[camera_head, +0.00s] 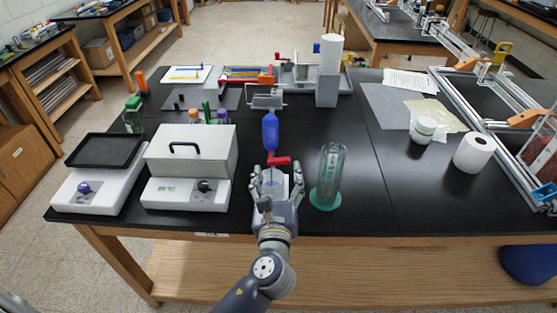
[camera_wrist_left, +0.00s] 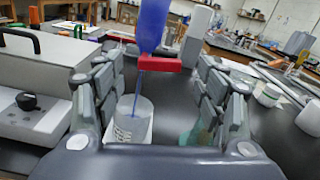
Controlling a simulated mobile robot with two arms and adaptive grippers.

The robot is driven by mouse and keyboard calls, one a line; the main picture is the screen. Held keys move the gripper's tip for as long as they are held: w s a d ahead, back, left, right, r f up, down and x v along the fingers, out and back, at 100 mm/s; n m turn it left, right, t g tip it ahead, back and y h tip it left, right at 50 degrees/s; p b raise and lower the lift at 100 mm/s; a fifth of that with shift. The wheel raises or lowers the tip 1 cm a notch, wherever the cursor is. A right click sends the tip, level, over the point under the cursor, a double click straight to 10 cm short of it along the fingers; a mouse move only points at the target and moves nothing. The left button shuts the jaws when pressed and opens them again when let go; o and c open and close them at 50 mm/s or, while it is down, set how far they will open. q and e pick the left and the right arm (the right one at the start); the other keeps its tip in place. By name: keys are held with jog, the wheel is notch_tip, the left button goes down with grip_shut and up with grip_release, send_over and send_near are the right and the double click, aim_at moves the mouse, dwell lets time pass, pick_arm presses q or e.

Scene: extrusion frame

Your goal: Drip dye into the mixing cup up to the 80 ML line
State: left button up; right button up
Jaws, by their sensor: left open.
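The blue dye vessel (camera_head: 270,131) stands upright above a red valve handle (camera_head: 280,161); both also show in the left wrist view, the vessel (camera_wrist_left: 153,25) above the handle (camera_wrist_left: 160,64). Below them is the clear mixing cup (camera_wrist_left: 131,121), with printed marks on its side. A thin blue line runs down from the valve into the cup; I cannot tell whether it is flowing dye or a nozzle. The liquid level is unclear. My left gripper (camera_head: 270,178) is open, its fingers (camera_wrist_left: 160,95) spread around the space below the handle. My right gripper is not in view.
A green glass cylinder (camera_head: 331,172) stands close to the right of my left gripper. A white box-shaped device (camera_head: 190,151) and a scale with a dark tray (camera_head: 105,150) stand left. A paper roll (camera_head: 474,153) and white jar (camera_head: 423,131) are right. Black table between is clear.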

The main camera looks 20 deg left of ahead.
aim_at(278, 163)
pick_arm(q)
jog(key=shift+p+x, duration=0.35)
jog(key=shift+x, duration=1.8)
jog(key=shift+c, duration=0.6)
jog(key=c, duration=1)
